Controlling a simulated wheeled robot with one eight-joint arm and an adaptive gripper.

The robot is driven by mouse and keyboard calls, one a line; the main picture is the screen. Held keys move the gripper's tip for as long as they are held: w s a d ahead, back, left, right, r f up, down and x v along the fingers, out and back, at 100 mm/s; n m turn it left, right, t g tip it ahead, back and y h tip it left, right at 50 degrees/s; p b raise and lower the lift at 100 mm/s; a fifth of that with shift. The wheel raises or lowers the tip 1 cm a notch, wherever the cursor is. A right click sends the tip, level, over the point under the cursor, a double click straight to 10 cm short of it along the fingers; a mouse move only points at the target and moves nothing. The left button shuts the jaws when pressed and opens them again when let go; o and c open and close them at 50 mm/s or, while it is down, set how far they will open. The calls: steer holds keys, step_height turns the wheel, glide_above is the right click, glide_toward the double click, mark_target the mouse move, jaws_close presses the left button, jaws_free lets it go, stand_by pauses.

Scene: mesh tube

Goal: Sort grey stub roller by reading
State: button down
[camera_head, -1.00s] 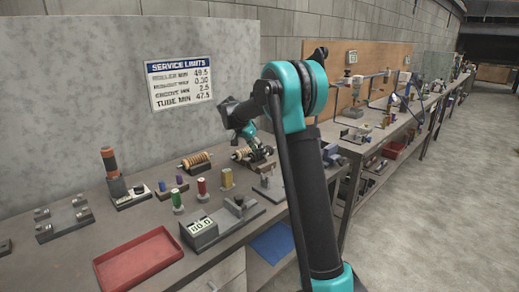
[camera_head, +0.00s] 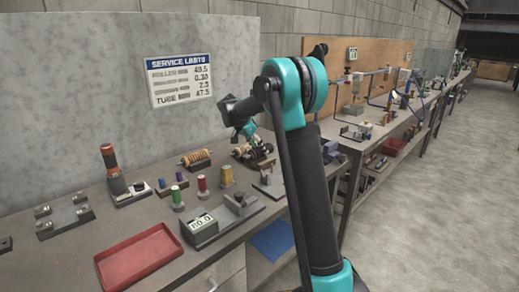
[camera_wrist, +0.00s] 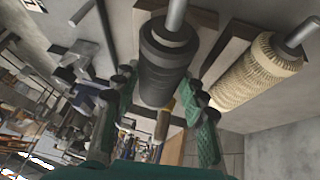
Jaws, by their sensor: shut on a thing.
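The dark grey stub roller (camera_wrist: 168,62) fills the middle of the wrist view, with a pale metal shaft end at its top. My gripper (camera_wrist: 160,122) has its green-padded fingers on either side of this roller and is shut on it. A beige ribbed roller (camera_wrist: 258,72) lies beside it on the right. In the head view my gripper (camera_head: 250,138) is low at the back of the bench, among the rollers. The grey roller is hard to make out there. A gauge display (camera_head: 200,228) at the bench front appears to show zeros.
A red tray (camera_head: 112,270) lies at the front left. Coloured spools (camera_head: 202,186) stand mid-bench. A banded roller (camera_head: 192,158) rests on a stand left of my gripper. A limits sign (camera_head: 180,80) on the wall gives roller 49.5, runout 0.30 and tube 47.5.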

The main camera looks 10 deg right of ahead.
steer(key=shift+f, duration=0.9)
stand_by(1.0)
steer(key=c, duration=0.8)
jaws_free()
steer(key=shift+w+d+r+v, duration=0.15)
steer(key=shift+d+r+v, duration=0.25)
steer(key=shift+v, duration=2.6)
steer(key=shift+w+d+r+v, duration=0.2)
steer(key=shift+d+v, duration=0.35)
steer(key=shift+v, duration=2.45)
steer(key=shift+w+d+r+v, duration=0.1)
steer(key=shift+d+r+v, duration=0.3)
steer(key=shift+v, duration=2.55)
